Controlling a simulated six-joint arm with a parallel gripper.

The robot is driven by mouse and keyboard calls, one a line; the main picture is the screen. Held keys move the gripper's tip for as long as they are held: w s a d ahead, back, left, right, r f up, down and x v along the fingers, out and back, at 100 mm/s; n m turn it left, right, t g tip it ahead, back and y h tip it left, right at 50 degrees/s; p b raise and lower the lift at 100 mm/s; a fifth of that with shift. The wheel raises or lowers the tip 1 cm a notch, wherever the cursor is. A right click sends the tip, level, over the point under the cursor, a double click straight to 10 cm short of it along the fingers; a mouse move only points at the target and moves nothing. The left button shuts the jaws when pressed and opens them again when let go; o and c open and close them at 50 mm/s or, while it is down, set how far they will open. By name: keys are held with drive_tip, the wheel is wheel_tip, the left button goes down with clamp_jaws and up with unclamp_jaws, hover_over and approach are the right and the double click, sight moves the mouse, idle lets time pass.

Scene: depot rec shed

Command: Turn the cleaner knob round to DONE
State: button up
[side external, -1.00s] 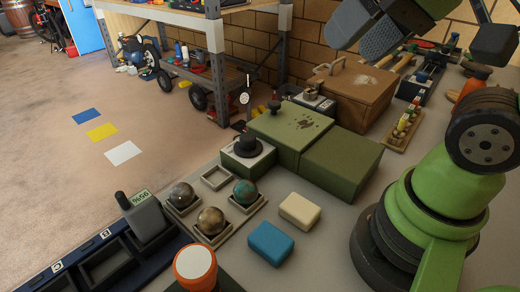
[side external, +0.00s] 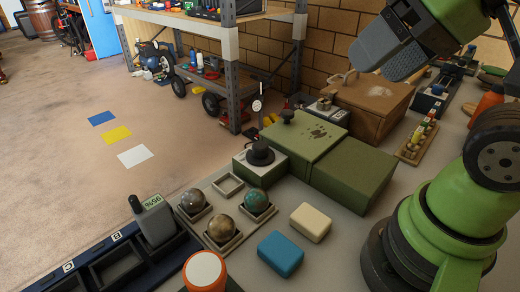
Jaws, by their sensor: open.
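The cleaner is a low green box (side external: 345,178) with a white-topped end section. A round black knob (side external: 260,155) sits on that white top, standing clear of anything else. Any DONE mark beside it is too small to read. My gripper (side external: 372,64) is at the top right, with grey fingers open and empty. It hangs in the air to the right of the knob and well above it, apart from the cleaner.
Marbled balls (side external: 222,228) sit in square holders in front of the knob. A blue block (side external: 281,253), a cream block (side external: 311,222) and an orange-rimmed cup (side external: 205,271) stand nearby. A wooden box (side external: 372,105) is behind the cleaner. A dark tray (side external: 112,268) lies front left.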

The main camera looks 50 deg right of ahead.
drive_tip(key=w+n+g, duration=0.2)
drive_tip(key=w+n, duration=0.6)
drive_tip(key=n, duration=0.1)
drive_tip(key=n+g+h, duration=0.2)
drive_tip(key=n+g, duration=0.3)
drive_tip(key=n, duration=1.7)
hover_over(260, 145)
wheel_tip(260, 145, down, 16)
drive_tip(key=shift+r, duration=0.2)
wheel_tip(260, 145, down, 9)
drive_tip(key=shift+f, duration=0.1)
drive_tip(key=c, duration=0.9)
